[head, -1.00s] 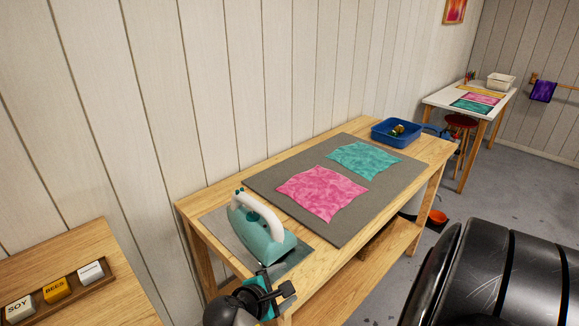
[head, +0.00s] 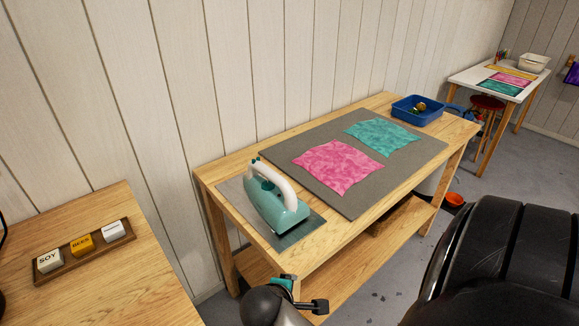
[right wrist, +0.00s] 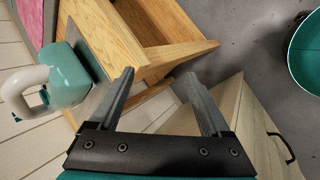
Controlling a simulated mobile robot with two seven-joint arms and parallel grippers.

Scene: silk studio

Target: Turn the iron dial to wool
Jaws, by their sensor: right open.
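The teal iron (head: 278,211) with a white handle rests on a grey pad at the near left end of the wooden table (head: 300,262). A small teal knob shows under its handle, but the dial's markings are too small to read. My right gripper (head: 303,296) is open and empty, in front of the table's near edge and apart from the iron. In the right wrist view the right gripper's fingers (right wrist: 160,75) are spread, with the iron (right wrist: 72,74) to their left. My left gripper is not clearly visible.
A grey mat (head: 270,152) with pink and teal cloths lies behind the iron. A blue bin (head: 405,110) stands at the table's far end. A wooden tray (head: 50,275) with labelled blocks sits on another table at left. A cabinet (right wrist: 250,125) shows in the right wrist view.

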